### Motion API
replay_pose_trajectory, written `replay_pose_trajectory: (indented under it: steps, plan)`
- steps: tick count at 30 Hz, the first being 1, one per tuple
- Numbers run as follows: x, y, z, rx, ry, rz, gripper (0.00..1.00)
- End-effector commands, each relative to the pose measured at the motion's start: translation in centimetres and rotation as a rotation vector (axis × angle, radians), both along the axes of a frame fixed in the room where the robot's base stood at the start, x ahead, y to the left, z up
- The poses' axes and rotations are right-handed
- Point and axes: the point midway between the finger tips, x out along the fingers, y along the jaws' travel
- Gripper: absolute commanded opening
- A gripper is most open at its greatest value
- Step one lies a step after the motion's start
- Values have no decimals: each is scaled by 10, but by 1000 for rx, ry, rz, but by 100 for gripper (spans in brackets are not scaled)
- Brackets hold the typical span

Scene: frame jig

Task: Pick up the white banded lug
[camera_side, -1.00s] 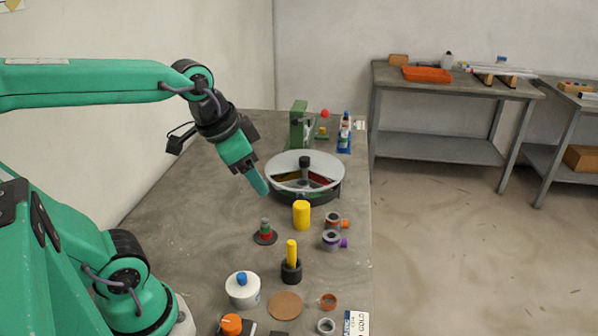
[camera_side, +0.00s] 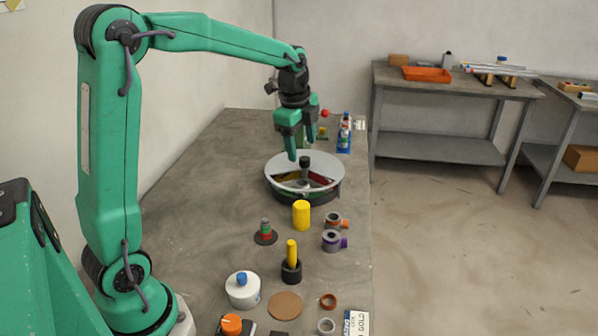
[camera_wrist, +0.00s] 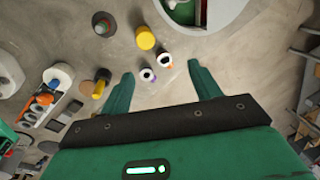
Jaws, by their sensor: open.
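One has an orange side peg (camera_side: 332,219) and the other a purple side peg (camera_side: 331,240). In the wrist view, the orange-pegged lug (camera_wrist: 164,60) and the purple-pegged lug (camera_wrist: 147,75) show dark bores and lie in the gap between my fingers in the picture. I cannot tell which one is the white banded lug. My gripper (camera_side: 302,152) is open and empty, pointing down. In the side view it shows at the round divided tray (camera_side: 330,197), apart from the lugs.
A yellow cylinder (camera_side: 301,215) stands left of the lugs. A stacked red-green post (camera_side: 265,232), a black holder with a yellow peg (camera_side: 291,268) and a white blue-capped container (camera_side: 242,290) stand nearby. A green fixture and bottles are at the back.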

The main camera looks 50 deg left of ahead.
Motion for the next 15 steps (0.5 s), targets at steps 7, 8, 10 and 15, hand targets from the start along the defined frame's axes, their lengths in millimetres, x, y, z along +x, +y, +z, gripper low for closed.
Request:
replay_pose_trajectory:
  steps: [7,8,10,15]
  plan:
    - [38,35,-40,26,76,-245,62]
    - [42,39,-45,27,86,-275,62]
    - [51,49,-58,31,103,-347,62]
    - [68,72,-91,31,146,-515,62]
